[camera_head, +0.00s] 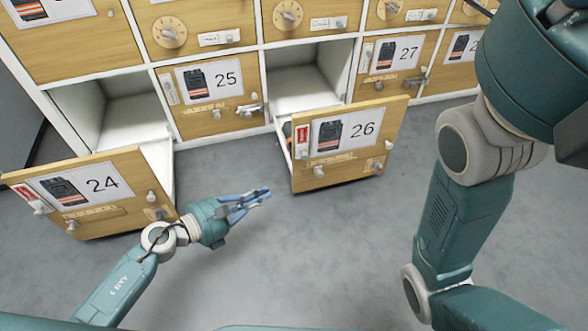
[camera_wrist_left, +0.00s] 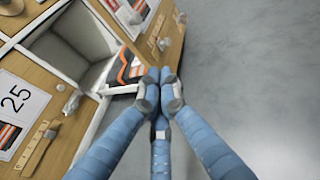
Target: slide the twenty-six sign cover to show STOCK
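The drawer front 26 (camera_head: 337,171) is pulled out, with a picture label and the number 26. Its small sign (camera_head: 302,136) at the left of the label shows red, its word too small to read. A pale knob (camera_head: 302,151) sits just below the red. My left gripper (camera_head: 264,193) is in front of and below this drawer, left of its middle, apart from it. In the left wrist view its blue fingertips (camera_wrist_left: 160,76) are together with nothing between them. The drawer front also shows there (camera_wrist_left: 160,40), seen at a slant. My right gripper is outside both views.
Drawer 24 (camera_head: 95,222) is also pulled out at the left, near my left forearm, and shows a red sign. Drawers 25 (camera_head: 232,121) and 27 (camera_head: 393,85) are shut. Folded striped workwear (camera_wrist_left: 125,65) lies inside drawer 26. The grey floor (camera_head: 300,270) in front is clear.

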